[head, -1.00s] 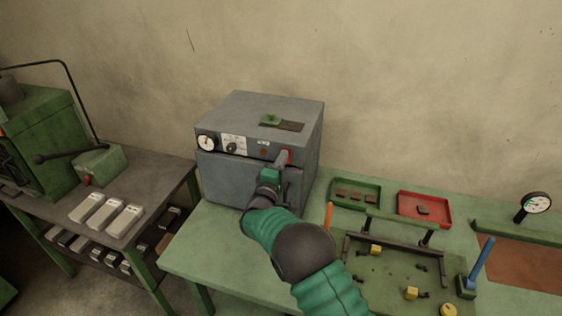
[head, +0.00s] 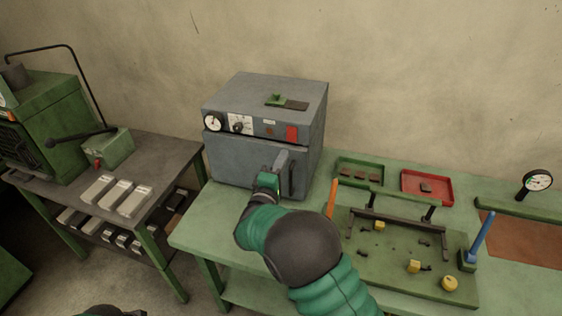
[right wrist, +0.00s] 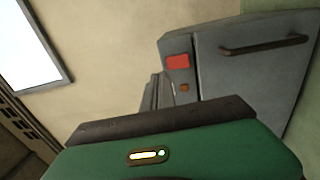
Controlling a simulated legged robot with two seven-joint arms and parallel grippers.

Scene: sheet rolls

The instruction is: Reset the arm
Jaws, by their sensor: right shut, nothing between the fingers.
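My right arm reaches up from the bottom of the head view in a green sleeve. Its gripper (head: 281,163) is shut and empty, in front of the grey oven-like box (head: 232,160). From the head view I cannot tell whether the fingertips touch its front. In the right wrist view the grey box (right wrist: 215,75) is tilted, with its red switch (right wrist: 178,62) and dark door handle (right wrist: 262,46) in sight. The red switch also shows in the head view (head: 292,133). The fingers are hidden in the wrist view behind my green gripper housing. My left gripper is out of view.
A green tray (head: 345,171) and a red tray (head: 427,198) hold small brown pieces. In front stands a green fixture board (head: 400,279) with an orange handle (head: 332,198) and a blue handle (head: 483,236). Grey bars (head: 115,194) lie on the left bench.

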